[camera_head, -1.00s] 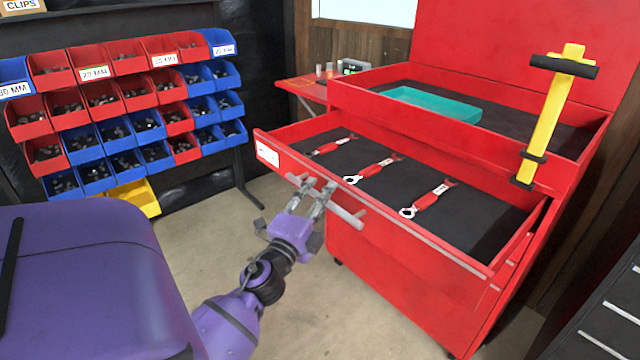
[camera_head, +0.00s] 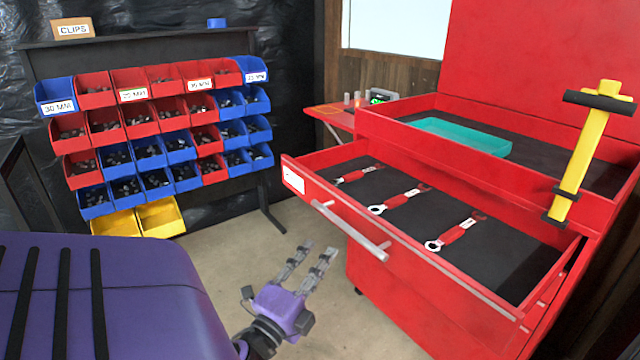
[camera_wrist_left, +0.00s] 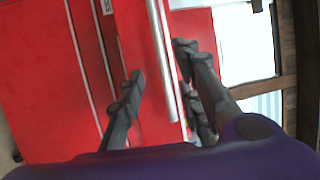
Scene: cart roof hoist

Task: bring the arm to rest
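My left gripper (camera_head: 310,264) is empty in the head view, its two fingers spread apart, below and left of the open drawer's handle. It is clear of the handle. In the left wrist view the fingers (camera_wrist_left: 165,85) are also apart, with the silver drawer handle (camera_wrist_left: 160,60) beyond them. The red drawer (camera_head: 430,272) stands pulled out from the red tool cart, its silver handle (camera_head: 350,230) on its front. Several red wrenches, one of them here (camera_head: 455,233), lie on the drawer's dark liner. My right gripper is not in view.
A rack of red, blue and yellow bins (camera_head: 150,210) stands at the left. A teal tray (camera_head: 460,136) lies in the cart's top, and a yellow-and-black hammer-like tool (camera_head: 583,150) stands at its right side. Bare floor (camera_head: 250,235) lies between rack and cart.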

